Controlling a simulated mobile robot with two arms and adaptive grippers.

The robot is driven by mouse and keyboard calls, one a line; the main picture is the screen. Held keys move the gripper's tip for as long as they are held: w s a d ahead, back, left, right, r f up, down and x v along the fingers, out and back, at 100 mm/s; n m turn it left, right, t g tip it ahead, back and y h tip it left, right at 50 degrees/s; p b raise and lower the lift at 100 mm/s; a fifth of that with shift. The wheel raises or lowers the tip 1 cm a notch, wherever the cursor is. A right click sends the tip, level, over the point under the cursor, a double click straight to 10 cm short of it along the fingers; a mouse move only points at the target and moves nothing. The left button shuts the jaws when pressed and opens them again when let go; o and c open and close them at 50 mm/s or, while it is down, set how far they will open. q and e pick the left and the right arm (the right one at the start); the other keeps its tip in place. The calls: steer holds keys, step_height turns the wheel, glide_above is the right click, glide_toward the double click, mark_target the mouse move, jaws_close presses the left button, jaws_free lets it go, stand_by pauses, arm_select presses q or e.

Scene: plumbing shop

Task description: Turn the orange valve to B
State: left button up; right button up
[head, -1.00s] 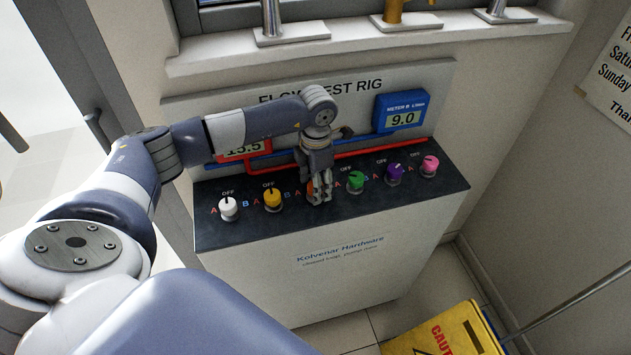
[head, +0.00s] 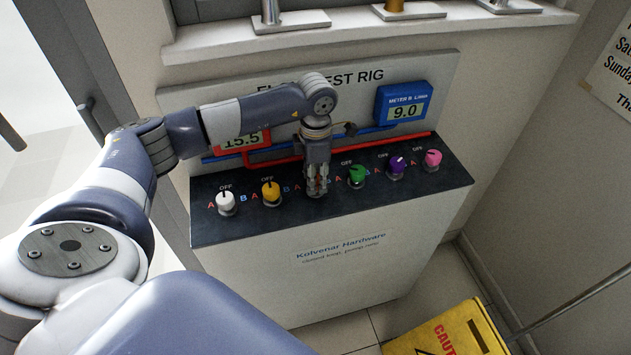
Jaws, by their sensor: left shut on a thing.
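The orange valve is mostly hidden by my left gripper (head: 317,188); small orange patches show between its fingers. The valve is in the row of coloured valves on the dark panel top (head: 230,233), between the yellow valve (head: 271,191) and the green valve (head: 356,174). My left gripper points down over the orange valve and is shut on it. I cannot tell which way its handle points. Red A and blue B letters mark the panel beside the valves; the orange valve's own marks are mostly covered. My right gripper is not in view.
The white valve (head: 226,201) stands at the left; the purple valve (head: 397,164) and pink valve (head: 433,158) at the right. A yellow caution sign (head: 445,330) stands lower right.

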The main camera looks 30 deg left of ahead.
arm_select(q)
steer(key=m+b, duration=0.4)
steer(key=shift+f+m, duration=0.2)
steer(key=shift+m, duration=0.1)
steer(key=shift+r+m+b, duration=0.2)
steer(key=shift+m+b, duration=1.3)
steer(key=shift+m, duration=0.7)
steer(key=o, duration=1.1)
steer(key=shift+r, duration=0.1)
step_height(320, 180, up, 12)
steer(key=shift+s+f, duration=0.1)
steer(key=shift+s, duration=0.05)
